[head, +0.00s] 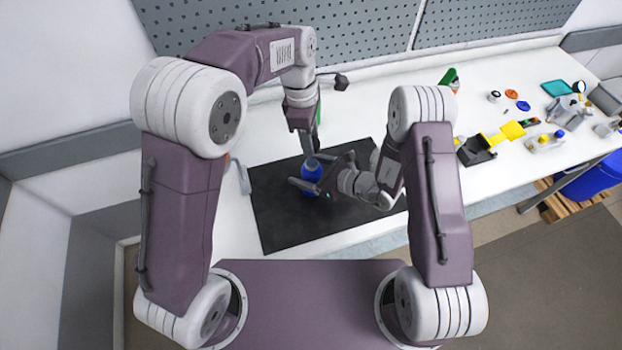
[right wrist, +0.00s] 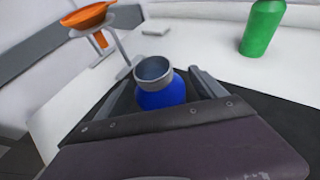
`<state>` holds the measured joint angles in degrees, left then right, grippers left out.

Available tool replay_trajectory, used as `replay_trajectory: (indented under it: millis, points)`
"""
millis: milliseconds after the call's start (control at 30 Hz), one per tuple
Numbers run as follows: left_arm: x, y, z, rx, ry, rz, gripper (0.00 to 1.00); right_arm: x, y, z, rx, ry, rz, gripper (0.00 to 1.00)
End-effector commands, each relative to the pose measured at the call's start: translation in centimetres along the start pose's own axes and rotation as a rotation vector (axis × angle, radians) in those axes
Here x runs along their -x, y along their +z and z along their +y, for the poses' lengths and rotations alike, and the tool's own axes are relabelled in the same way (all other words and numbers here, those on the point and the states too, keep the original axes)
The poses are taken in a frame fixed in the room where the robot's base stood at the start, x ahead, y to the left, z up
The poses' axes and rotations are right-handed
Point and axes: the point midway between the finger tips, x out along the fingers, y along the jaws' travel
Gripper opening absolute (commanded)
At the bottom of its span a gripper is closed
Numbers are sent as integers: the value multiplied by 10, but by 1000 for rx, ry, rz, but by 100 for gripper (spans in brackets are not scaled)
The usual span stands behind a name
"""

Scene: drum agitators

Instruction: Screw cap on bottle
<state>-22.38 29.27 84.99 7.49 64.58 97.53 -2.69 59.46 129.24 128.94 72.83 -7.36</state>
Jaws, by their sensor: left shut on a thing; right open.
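The blue bottle (head: 311,172) stands upright on the black mat (head: 275,215). In the right wrist view the bottle (right wrist: 162,97) has a grey neck with an open mouth facing up. My right gripper (head: 318,178) is open, its fingers on either side of the bottle; in the right wrist view I cannot tell whether they touch it. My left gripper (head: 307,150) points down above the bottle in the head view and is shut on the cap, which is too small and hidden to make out. My left gripper does not show in the right wrist view.
A stand (right wrist: 124,45) with an orange funnel-like piece (right wrist: 90,17) is left of the mat. A green bottle (right wrist: 262,28) stands behind it. Several small parts, a yellow piece (head: 512,130) and a black tray (head: 476,151) lie farther right. The front of the mat is clear.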

Motion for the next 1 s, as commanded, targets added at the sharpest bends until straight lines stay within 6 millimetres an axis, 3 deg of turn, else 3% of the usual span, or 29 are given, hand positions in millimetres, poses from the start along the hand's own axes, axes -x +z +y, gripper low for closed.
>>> replay_trajectory:
  millis: [133,433,700,733,867,1000]
  points:
    - [0,0,0,0,0,0,4,-10,0,0,0,1,-1,80]
    - [0,0,0,0,0,0,4,-11,0,0,-1,0,0,80]
    - [0,0,0,0,0,0,4,-10,0,0,-1,0,0,5]
    - [0,0,0,0,0,0,4,-10,0,0,-1,0,0,0]
    - [-2,0,0,0,-1,0,4,-10,0,0,-1,0,0,0]
    - [-22,-3,-1,0,-4,1,4,-10,0,0,-1,0,0,0]
